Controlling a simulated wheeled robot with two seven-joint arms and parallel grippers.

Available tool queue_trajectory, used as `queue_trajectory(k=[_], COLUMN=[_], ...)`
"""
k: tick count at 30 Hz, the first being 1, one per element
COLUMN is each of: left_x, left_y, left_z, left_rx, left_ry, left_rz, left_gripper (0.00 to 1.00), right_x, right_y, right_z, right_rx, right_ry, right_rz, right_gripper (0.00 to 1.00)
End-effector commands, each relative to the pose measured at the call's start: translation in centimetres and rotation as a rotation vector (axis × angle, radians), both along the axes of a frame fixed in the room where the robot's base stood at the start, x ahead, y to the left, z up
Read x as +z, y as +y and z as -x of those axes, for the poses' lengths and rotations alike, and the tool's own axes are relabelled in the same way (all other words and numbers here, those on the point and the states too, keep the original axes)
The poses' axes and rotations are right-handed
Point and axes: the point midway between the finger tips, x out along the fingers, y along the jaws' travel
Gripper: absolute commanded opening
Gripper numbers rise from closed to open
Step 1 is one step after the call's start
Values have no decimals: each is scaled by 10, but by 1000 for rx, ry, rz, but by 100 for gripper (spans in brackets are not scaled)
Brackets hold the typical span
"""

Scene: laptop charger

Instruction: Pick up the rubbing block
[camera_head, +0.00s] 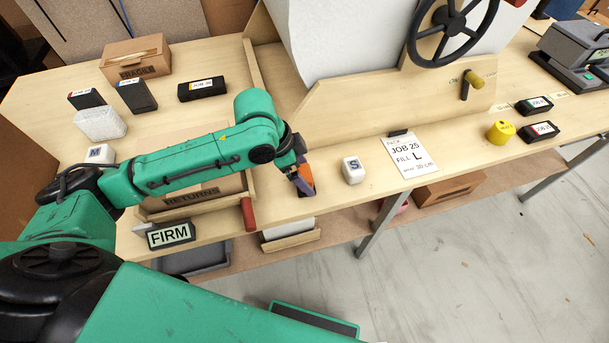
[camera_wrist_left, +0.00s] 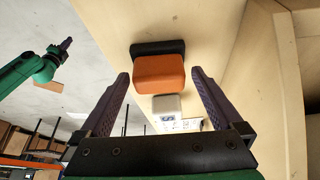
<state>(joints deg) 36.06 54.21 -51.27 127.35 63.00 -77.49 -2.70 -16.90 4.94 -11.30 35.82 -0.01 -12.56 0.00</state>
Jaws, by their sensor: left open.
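The rubbing block, seen as an orange block on a dark base, shows in the left wrist view (camera_wrist_left: 160,74) between my two fingertips. In the head view the orange block (camera_head: 306,172) sits on the table under my left gripper (camera_head: 300,183), partly hidden by it. My left gripper, also in the left wrist view (camera_wrist_left: 160,74), is open, with a finger on either side of the block and visible gaps. A green arm at the left of the wrist view ends in a small dark tip, likely my right gripper (camera_wrist_left: 66,44); its jaws are too small to read.
A white block marked S (camera_head: 353,170) stands just right of the orange block. A paper card (camera_head: 410,155) lies further right. A box marked RETURNS (camera_head: 195,197) and a red-handled item (camera_head: 248,214) are to the left. The table's front edge is close.

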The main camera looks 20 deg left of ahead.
Motion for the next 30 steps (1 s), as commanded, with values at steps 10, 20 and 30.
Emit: queue_trajectory(k=[10,20,30], left_x=[-7,-6,37], left_y=[-2,-2,-2], left_z=[-1,-1,-3], left_rx=[-1,-1,0], left_ry=[0,-2,-9], left_rz=[0,0,2], left_gripper=[66,14,14], right_x=[-1,-1,-3], right_y=[9,8,5], right_z=[5,6,7], right_rx=[-1,1,2], right_ry=[8,12,12], right_rz=[-12,-11,-5], right_gripper=[0,0,0])
